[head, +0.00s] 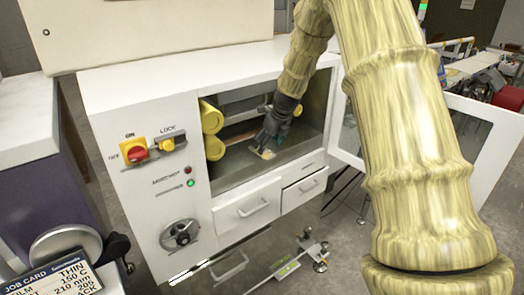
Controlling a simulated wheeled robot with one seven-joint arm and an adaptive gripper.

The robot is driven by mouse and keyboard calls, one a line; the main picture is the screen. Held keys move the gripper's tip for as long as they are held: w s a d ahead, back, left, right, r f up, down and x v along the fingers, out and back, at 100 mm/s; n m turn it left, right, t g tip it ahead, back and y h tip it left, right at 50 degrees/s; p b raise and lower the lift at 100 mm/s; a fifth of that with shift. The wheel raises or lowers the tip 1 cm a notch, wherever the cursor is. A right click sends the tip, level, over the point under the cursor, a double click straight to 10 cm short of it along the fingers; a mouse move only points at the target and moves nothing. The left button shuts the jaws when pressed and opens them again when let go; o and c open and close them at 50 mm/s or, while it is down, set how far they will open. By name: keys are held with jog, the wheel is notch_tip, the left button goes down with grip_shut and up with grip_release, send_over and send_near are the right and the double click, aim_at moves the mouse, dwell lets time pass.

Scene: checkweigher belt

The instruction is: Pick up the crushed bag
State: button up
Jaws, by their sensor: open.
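A small pale, crumpled piece (266,154), which looks like the crushed bag, lies on the floor of the open machine compartment. My arm reaches in from the upper right. My dark gripper (263,141) is open, just above and beside the pale piece. Its fingers partly cover that spot, and whether they touch the piece is too small to tell.
Yellow rollers (212,132) stand at the compartment's left. The white machine (130,105) has a control panel and drawers (246,211) below. Its open door (470,135) stands to the right, partly behind my arm. A job card (55,275) is at lower left.

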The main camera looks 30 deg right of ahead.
aim_at(266, 150)
jog(key=shift+d+p+x, duration=0.15)
jog(key=shift+p+x, duration=0.4)
jog(key=shift+x, duration=0.45)
jog(key=shift+d+p+x, duration=0.15)
jog(key=shift+p+x, duration=0.35)
jog(key=shift+x, duration=0.5)
jog(key=shift+w+a+f, duration=0.1)
jog(key=shift+w+f, duration=0.3)
jog(key=shift+f, duration=0.2)
jog(key=shift+c, duration=0.4)
jog(key=c, duration=1)
